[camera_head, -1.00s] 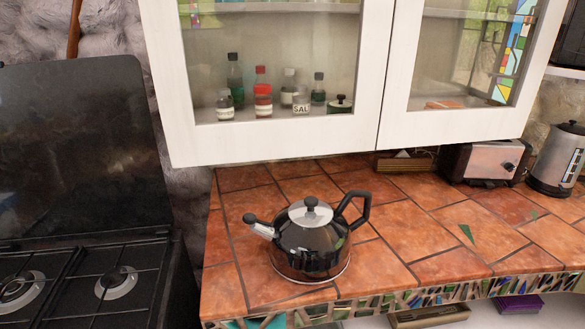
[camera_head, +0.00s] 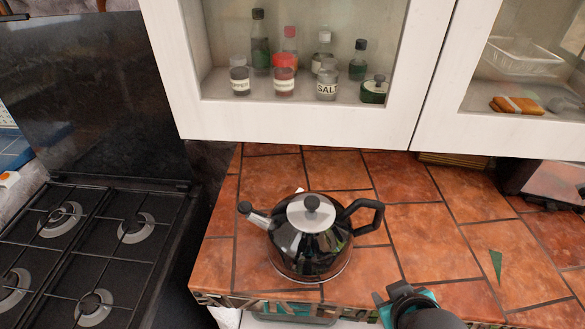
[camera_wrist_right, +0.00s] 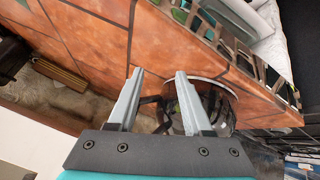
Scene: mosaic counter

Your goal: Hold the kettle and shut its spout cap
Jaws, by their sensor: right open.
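The kettle (camera_head: 308,258) is black and glossy with a silver lid and black knob. It stands upright on the tiled counter, its black handle (camera_head: 369,216) to the right and its spout (camera_head: 259,219) to the left. A black spout cap (camera_head: 245,208) is at the spout's tip; I cannot tell how far open it is. My right gripper (camera_wrist_right: 159,74) is open and empty in the right wrist view, with the kettle (camera_wrist_right: 212,105) beyond its fingers. In the head view my right arm shows at the bottom, right of the kettle and apart from it. My left gripper is not in view.
A black gas stove (camera_head: 95,250) is at the left. A white glass-fronted cabinet (camera_head: 300,125) with bottles and jars hangs above the counter's back. A toaster (camera_head: 550,182) is at the right edge. The tiles (camera_head: 440,230) right of the kettle are mostly clear.

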